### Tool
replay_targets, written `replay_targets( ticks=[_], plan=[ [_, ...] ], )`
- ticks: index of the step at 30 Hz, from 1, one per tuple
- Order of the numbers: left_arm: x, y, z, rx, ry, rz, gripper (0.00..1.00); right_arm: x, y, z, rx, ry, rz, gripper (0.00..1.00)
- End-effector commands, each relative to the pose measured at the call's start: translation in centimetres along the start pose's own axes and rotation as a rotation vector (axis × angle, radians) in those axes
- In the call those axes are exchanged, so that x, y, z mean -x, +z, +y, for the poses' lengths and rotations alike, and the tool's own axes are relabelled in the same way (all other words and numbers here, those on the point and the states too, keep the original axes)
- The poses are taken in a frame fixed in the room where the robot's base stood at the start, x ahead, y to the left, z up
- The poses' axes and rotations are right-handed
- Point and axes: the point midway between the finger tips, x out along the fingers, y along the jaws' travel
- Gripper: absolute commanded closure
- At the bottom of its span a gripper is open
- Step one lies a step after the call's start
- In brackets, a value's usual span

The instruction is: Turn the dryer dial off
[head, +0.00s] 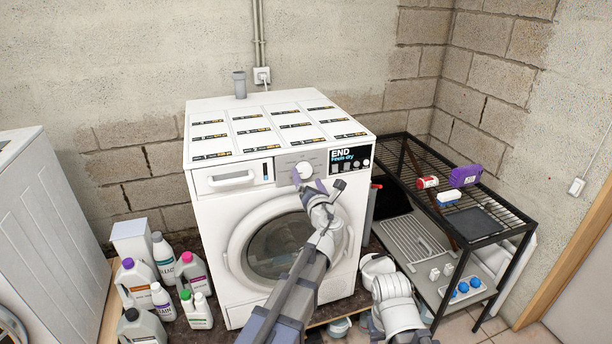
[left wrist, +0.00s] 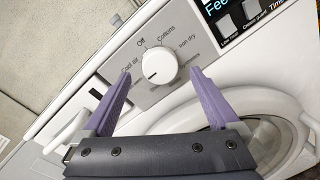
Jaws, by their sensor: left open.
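The dryer (head: 212,215) is a white front-loading machine against the wall. Its dial (head: 303,170) is a round white knob on a grey panel, left of the display reading END. In the left wrist view the dial (left wrist: 159,67) has labels around it, including Off at its upper left, Cool air and Cottons. A short dark mark on the knob faces lower left, away from Off. My left gripper (head: 308,181) is open and empty in front of the panel. Its purple fingers stand on either side of the dial, with visible gaps. My right gripper is not in view.
Below the dial is the round door (head: 276,246). A drawer handle (head: 232,179) lies left of it. Several detergent bottles (head: 193,275) stand on the left. A black wire rack (head: 481,237) with small items stands close on the right.

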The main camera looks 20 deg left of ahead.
Motion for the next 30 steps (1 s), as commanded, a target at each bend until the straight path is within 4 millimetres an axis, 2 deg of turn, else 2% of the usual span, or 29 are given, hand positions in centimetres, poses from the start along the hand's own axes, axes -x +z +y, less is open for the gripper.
replay_targets(
  ticks=[1, 6, 14, 30],
  plan=[
    [-1.2, 0.1, -0.1, 0.000, 0.001, 0.001, 0.05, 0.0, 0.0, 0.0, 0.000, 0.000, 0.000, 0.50],
    [-2.9, 0.0, 0.0, 0.001, 0.001, 0.001, 0.05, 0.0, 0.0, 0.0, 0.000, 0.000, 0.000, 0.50],
    [-2.9, 0.0, 0.0, 0.001, 0.000, 0.000, 0.05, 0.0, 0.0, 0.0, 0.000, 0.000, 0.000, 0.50],
    [-2.9, 0.0, 0.0, 0.001, 0.000, 0.000, 0.65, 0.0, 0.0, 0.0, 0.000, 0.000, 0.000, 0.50]
  ],
)
